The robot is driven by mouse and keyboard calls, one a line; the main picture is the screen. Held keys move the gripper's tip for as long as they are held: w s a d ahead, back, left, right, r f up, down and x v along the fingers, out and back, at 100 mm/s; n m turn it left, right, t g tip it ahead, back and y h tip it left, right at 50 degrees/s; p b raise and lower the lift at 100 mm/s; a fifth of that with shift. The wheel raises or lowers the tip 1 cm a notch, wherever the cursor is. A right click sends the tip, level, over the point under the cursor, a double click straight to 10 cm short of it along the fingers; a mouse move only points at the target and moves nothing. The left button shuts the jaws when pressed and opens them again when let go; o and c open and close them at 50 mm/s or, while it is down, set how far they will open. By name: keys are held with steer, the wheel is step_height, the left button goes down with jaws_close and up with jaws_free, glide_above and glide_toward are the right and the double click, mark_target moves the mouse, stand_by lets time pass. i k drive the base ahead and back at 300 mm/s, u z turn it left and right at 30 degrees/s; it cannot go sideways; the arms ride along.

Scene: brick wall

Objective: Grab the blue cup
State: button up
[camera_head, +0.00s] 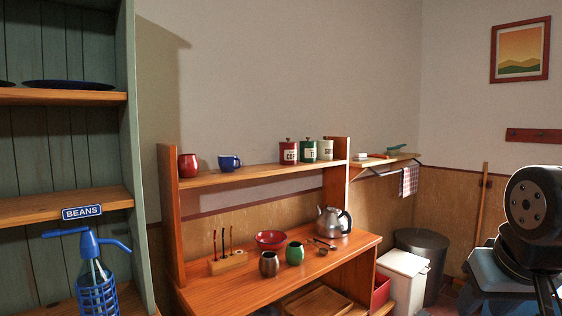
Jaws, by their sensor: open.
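The blue cup (229,163) stands upright on the upper wooden shelf (255,175) of the orange-brown bench, left of the shelf's middle. It is dark blue, and nothing touches it. A red mug (188,167) stands a short way to its left. Part of my dark arm shows at the right edge of the view, far from the cup. My gripper's fingers are not in view.
Several lidded canisters (308,150) stand at the shelf's right. The benchtop below holds a kettle (332,222), a red bowl (271,240), two mugs (294,253) and a tool block (228,262). A green cabinet (133,150) with a blue siphon bottle (94,280) stands at left.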

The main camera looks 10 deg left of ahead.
mark_target(227, 163)
steer(key=u, duration=0.05)
steer(key=i, duration=1.65)
steer(key=u, duration=0.5)
